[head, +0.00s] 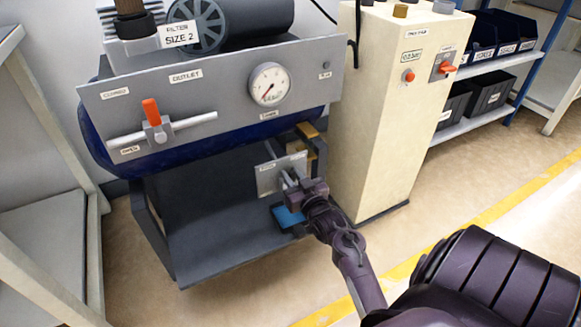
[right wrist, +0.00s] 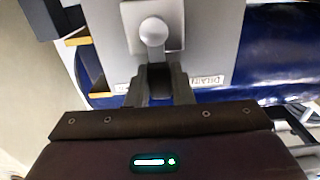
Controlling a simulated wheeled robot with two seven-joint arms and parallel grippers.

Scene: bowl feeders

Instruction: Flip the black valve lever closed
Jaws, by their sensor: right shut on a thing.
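In the right wrist view, the black valve lever (right wrist: 158,76) sits between the two fingers of my right gripper (right wrist: 161,88). The gripper is shut on it. A round silver pivot knob (right wrist: 153,32) shows just above the lever, on a light grey plate (right wrist: 215,30). In the head view, my right gripper (head: 289,182) is at the small grey valve plate (head: 267,180) below the compressor's front panel. The gripper hides the lever there, so its angle is hard to tell. My left gripper is not in view.
The compressor's panel (head: 225,85) carries a gauge (head: 269,84) and an orange outlet lever (head: 151,112). A blue block (head: 287,216) lies low beneath my right gripper. A cream control cabinet (head: 385,115) stands close on the right. Open floor (head: 420,207) lies in front of the cabinet.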

